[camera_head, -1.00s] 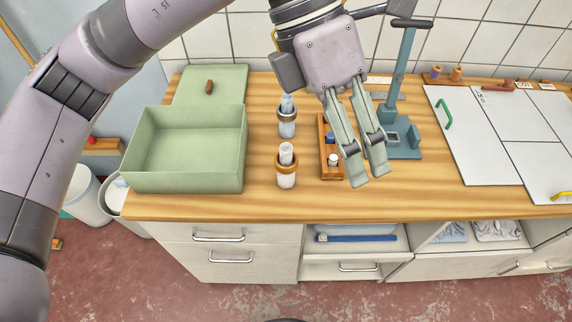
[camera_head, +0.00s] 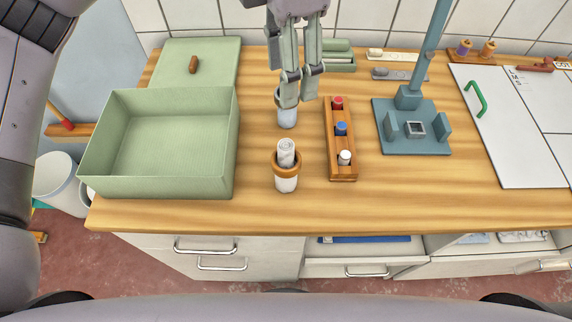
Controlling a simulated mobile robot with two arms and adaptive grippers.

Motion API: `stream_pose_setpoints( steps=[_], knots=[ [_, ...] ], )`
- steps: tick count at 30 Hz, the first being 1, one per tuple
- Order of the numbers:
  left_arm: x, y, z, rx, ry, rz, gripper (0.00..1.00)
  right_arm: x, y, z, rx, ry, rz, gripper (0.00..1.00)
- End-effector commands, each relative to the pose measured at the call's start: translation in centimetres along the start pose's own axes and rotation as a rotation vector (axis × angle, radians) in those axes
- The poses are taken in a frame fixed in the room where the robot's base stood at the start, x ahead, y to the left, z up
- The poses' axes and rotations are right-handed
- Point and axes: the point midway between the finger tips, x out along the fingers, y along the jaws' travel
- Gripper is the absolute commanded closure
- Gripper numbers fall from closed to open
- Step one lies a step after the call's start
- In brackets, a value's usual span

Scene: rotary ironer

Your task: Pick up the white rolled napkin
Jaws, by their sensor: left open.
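The white rolled napkin (camera_head: 286,151) stands upright in a white cup (camera_head: 286,183) with a brown ring, near the front middle of the worktop. My left gripper (camera_head: 299,103) is open, with its fingers pointing down behind and above that napkin. Its fingers overlap a second white cup (camera_head: 287,119) farther back and hide most of what stands in it. I cannot tell whether they touch that cup. My right gripper is out of view.
An open green box (camera_head: 165,181) stands left, its lid (camera_head: 205,52) behind it. A wooden rack (camera_head: 342,172) with red, blue and white-topped items is right of the cups. A teal stand (camera_head: 418,146) and white board (camera_head: 519,151) are farther right. The front worktop strip is clear.

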Motion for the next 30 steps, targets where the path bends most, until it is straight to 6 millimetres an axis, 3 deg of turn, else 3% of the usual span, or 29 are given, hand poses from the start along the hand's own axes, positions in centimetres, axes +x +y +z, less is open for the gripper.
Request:
stream_pose_setpoints(
  steps=[2, 8, 21, 30],
  knots=[
    [1.1, 0.0, 0.0, -0.001, 0.000, 0.001, 0.53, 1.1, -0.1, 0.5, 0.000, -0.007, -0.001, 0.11],
    [2.8, 0.0, -0.1, 0.000, 0.003, -0.002, 0.53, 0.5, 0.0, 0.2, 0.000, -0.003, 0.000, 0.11],
    [11.7, 0.0, -0.1, 0.000, 0.002, -0.003, 0.53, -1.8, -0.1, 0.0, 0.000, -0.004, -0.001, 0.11],
    [14.0, 0.1, -0.1, 0.000, 0.002, -0.002, 0.53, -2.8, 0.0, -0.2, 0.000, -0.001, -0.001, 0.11]
  ],
)
